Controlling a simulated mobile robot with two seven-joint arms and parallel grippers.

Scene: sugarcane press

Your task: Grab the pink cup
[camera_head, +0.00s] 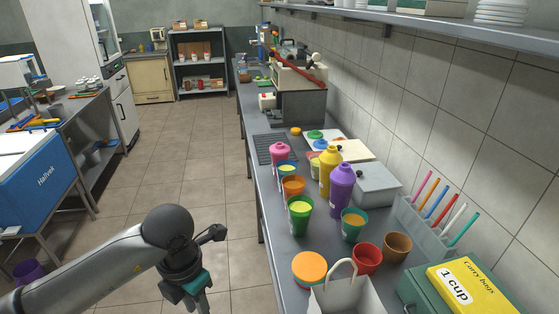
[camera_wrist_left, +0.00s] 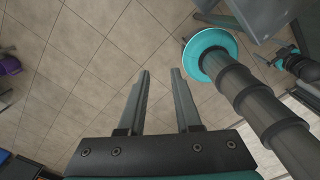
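My left gripper (camera_head: 203,303) is low at the bottom of the head view, left of the counter and well short of the pink cup. In the left wrist view its two fingers (camera_wrist_left: 160,72) are apart with only floor tiles between them, so it is open and empty. The pink cup does not show in the wrist view.
Orange (camera_head: 293,186), green (camera_head: 299,214) and red (camera_head: 367,259) cups stand nearer on the counter. Yellow (camera_head: 329,171) and purple (camera_head: 341,188) bottles stand right of the pink cup. A white bag (camera_head: 345,296) is at the near end. The floor left of the counter is clear.

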